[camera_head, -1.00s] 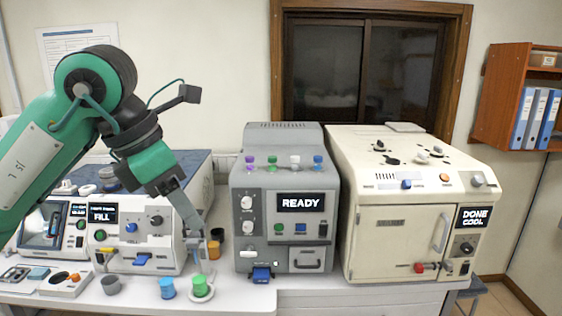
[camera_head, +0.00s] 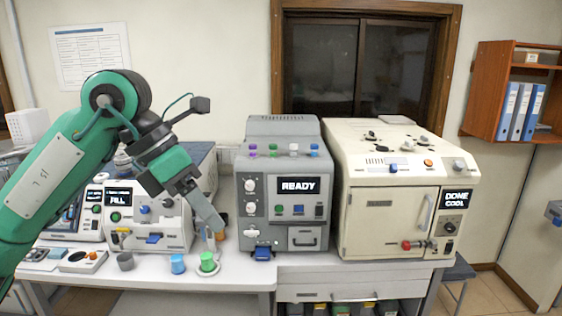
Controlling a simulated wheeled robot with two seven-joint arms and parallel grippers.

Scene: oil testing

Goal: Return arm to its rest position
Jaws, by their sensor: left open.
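My left arm comes in from the left, green and black. Its gripper (camera_head: 214,240) points down over the front of the bench, just above a green cup (camera_head: 208,263) on a small white dish. The gripper is open; its fingers are small in the picture, and I cannot tell whether they touch the cup. A blue cup (camera_head: 177,264) and a grey cup (camera_head: 125,261) stand to the left of the green one. My right gripper is not in view.
A white machine reading FILL (camera_head: 160,228) is behind the arm. Drawers (camera_head: 335,290) lie under the bench.

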